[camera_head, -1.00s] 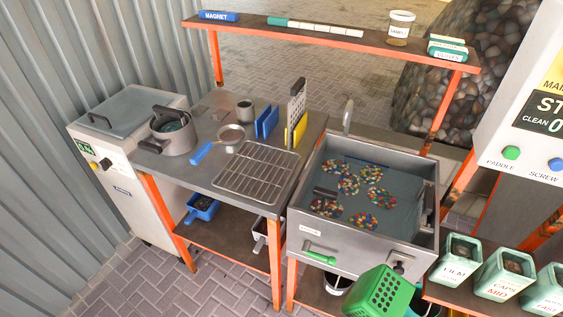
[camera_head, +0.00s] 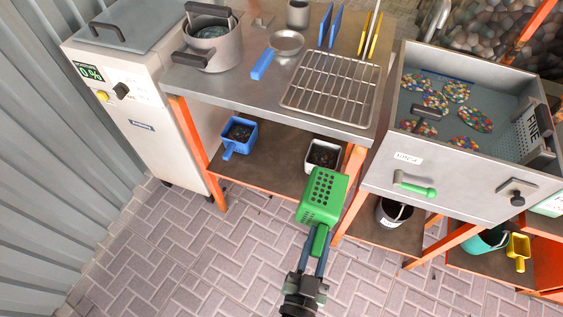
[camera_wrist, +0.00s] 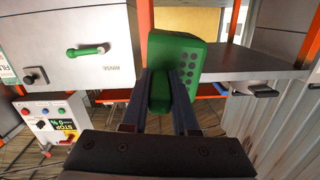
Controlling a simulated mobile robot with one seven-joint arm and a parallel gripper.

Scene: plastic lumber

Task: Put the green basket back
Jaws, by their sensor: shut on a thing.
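The green basket (camera_head: 323,196) is a small box with rows of round holes and a handle. My gripper (camera_head: 318,248) is shut on its handle and holds it in the air in front of the workbench's lower shelf, near the right front leg. In the wrist view the basket (camera_wrist: 182,62) stands between and beyond the fingers of my gripper (camera_wrist: 160,105). From the head camera the basket overlaps the shelf's front edge; its exact gap to the shelf is hard to tell.
The lower shelf (camera_head: 262,172) holds a blue scoop (camera_head: 239,138) and a white container (camera_head: 322,155) of dark bits. The sink (camera_head: 460,160) with a green handle (camera_head: 414,187) is to the right. A wire rack (camera_head: 331,88) lies on the bench top. The paved floor is open in front.

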